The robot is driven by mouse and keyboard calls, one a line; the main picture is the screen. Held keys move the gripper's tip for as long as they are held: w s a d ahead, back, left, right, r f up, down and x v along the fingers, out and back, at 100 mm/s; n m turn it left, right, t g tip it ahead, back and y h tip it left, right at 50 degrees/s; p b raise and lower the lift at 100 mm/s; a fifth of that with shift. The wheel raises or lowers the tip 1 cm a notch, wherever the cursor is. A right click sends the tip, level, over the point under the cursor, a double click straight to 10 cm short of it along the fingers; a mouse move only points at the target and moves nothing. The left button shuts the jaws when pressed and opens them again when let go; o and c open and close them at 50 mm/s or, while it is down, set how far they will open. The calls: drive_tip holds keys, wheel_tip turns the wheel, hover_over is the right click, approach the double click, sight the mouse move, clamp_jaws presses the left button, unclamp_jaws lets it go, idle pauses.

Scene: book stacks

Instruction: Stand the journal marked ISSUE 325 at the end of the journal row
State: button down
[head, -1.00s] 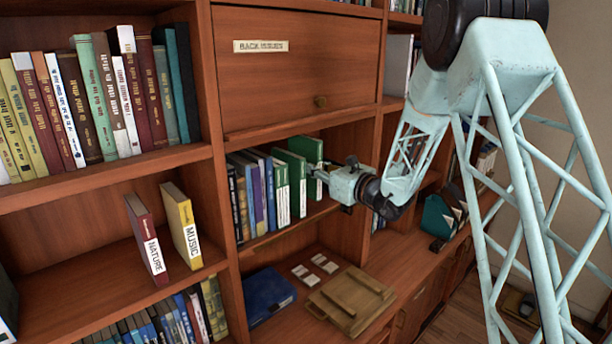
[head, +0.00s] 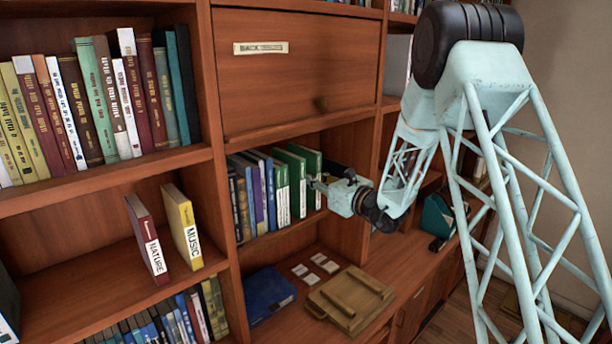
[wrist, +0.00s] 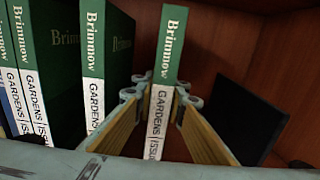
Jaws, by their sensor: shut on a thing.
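A green journal with a white spine label reading GARDENS (wrist: 160,112) is between the fingers of my gripper (wrist: 158,98) in the wrist view. The fingers are shut on it near its spine, and it is upright. Its issue number is cut off by the gripper body. In the head view my gripper (head: 318,184) is at the right end of the journal row, on the held green journal (head: 308,160). The row's last green journal (wrist: 92,60) stands to its left, with a gap between. I cannot tell whether the held journal's bottom touches the shelf.
A dark flat panel (wrist: 252,118) stands to the right of the held journal. The BACK ISSUES cabinet door (head: 295,80) is above the row. Below are a blue box (head: 268,293), a wooden tray (head: 350,300) and several white cards (head: 325,262).

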drive_tip(key=shift+f, duration=0.1)
drive_tip(key=c, duration=2.6)
unclamp_jaws()
drive_tip(key=b+v, duration=0.2)
drive_tip(key=v, duration=1)
drive_tip(key=shift+r, duration=0.2)
